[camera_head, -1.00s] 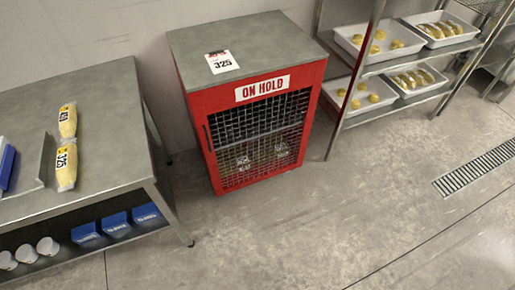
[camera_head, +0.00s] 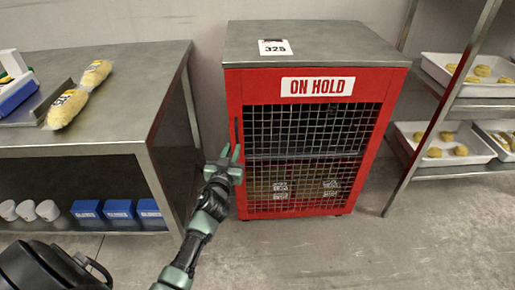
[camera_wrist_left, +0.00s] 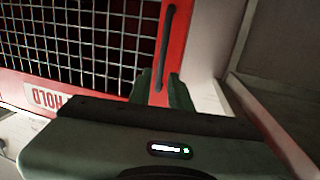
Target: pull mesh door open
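The mesh door (camera_head: 310,160) is the front of a red cabinet marked ON HOLD, and it appears shut. Its dark vertical handle (camera_head: 237,131) is on the left side of the red frame. My left gripper (camera_head: 231,152) is in front of the door's left edge, just below the handle. In the left wrist view the handle (camera_wrist_left: 166,40) runs down the red frame towards the gap between my fingers (camera_wrist_left: 160,88). The fingers are apart, and I cannot tell whether they touch the handle. My right gripper is not in view.
A grey steel table (camera_head: 120,115) with packaged loaves (camera_head: 95,75) stands left of the cabinet, with blue bins (camera_head: 120,211) below. A rack with trays (camera_head: 440,145) stands close on the right. The floor (camera_head: 330,255) in front of the door is clear.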

